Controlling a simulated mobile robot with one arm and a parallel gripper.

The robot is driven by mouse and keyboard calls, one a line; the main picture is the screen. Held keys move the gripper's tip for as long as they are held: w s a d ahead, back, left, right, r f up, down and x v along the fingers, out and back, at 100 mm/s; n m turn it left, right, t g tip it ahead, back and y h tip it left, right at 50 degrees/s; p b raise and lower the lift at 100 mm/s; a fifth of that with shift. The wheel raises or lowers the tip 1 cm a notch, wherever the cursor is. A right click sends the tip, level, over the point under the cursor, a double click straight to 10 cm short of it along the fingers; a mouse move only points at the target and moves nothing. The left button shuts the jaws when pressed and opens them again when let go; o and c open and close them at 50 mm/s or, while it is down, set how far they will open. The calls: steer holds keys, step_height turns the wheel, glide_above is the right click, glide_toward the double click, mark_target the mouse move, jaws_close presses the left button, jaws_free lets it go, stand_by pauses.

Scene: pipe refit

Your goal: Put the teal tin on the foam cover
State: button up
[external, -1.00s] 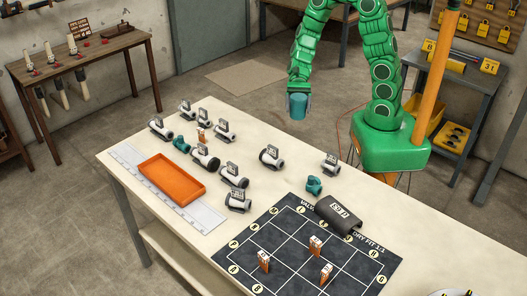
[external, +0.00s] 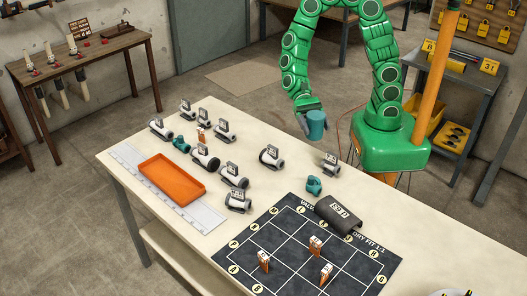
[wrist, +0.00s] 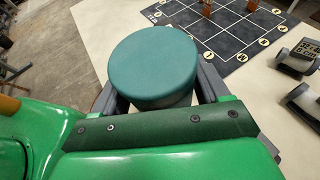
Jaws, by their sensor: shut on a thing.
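The teal tin (external: 317,124) is held in my gripper (external: 308,124), above the far edge of the table. In the wrist view the tin (wrist: 153,62) fills the space between the two grey fingers, its round teal top facing the camera. My gripper is shut on it. The foam cover (external: 339,214) is a dark, arched grey piece with a white label. It lies on the table at the upper edge of the black grid mat, below and to the right of the tin in the external view, apart from it.
The black grid mat (external: 283,262) holds several small orange-and-white pieces. A white valve (external: 331,164) and a teal fitting (external: 313,185) stand near the foam cover. More valves and an orange tray (external: 172,178) are at the left. The table's middle is mostly clear.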

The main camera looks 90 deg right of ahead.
steer(key=s+a+r+n+g+h, duration=0.3)
steer(key=s+a+n+g, duration=0.3)
steer(key=s+a, duration=0.85)
glide_above(340, 211)
steer(key=shift+f, duration=5)
steer(key=shift+w+f, duration=0.15)
steer(key=shift+f, duration=1.5)
steer(key=shift+f, duration=0.15)
steer(key=o, duration=1.2)
